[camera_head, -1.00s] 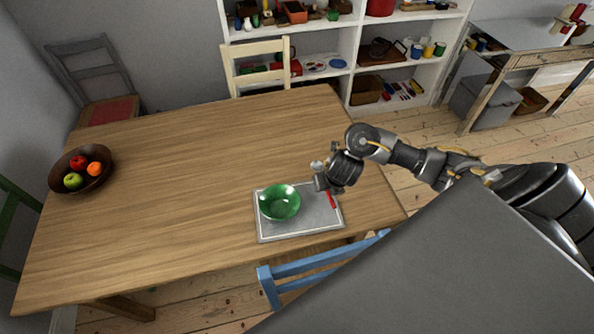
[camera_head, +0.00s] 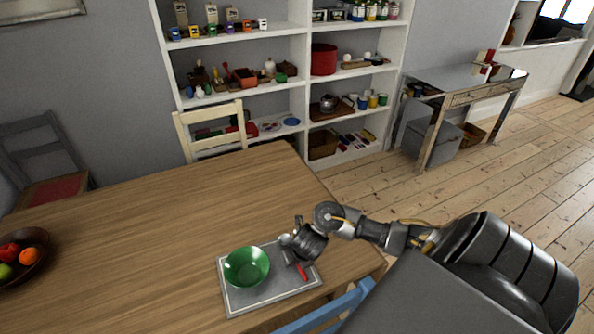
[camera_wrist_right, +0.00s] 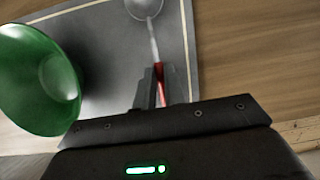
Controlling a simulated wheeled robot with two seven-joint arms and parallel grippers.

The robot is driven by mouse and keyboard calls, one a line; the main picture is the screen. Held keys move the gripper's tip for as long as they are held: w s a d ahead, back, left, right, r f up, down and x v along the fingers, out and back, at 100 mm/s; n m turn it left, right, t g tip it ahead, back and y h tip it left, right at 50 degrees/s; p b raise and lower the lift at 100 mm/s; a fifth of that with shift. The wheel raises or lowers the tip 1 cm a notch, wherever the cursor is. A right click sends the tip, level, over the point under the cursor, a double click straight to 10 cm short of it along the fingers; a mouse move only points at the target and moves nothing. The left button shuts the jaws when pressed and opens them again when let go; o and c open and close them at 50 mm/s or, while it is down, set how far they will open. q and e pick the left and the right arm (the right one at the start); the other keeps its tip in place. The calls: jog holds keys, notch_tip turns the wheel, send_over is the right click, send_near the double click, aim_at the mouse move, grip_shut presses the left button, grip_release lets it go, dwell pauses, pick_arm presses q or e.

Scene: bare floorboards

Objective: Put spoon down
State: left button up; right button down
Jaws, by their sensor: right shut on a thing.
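The spoon has a grey metal bowl and a red handle (camera_head: 303,272). My right gripper (camera_head: 290,257) is over the right side of the grey tray (camera_head: 240,305), beside the green bowl (camera_head: 247,267). In the right wrist view its fingers (camera_wrist_right: 152,88) are shut on the spoon's red handle, and the spoon's metal bowl (camera_wrist_right: 146,7) points away from the gripper over the tray. I cannot tell whether the spoon touches the tray. The green bowl also shows at the left of the wrist view (camera_wrist_right: 38,80). My left gripper is not in view.
The wooden table (camera_head: 165,245) is clear left of the tray, up to a fruit bowl (camera_head: 38,265) at the left edge. A blue chair (camera_head: 325,312) stands at the near side, a cream chair (camera_head: 215,118) at the far side. Shelves (camera_head: 305,95) stand behind.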

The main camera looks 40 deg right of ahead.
jog(key=shift+f, duration=0.25)
jog(key=shift+f, duration=0.15)
jog(key=c, duration=1.5)
grip_release()
jog(key=shift+p+v, duration=4.5)
jog(key=shift+v, duration=1.7)
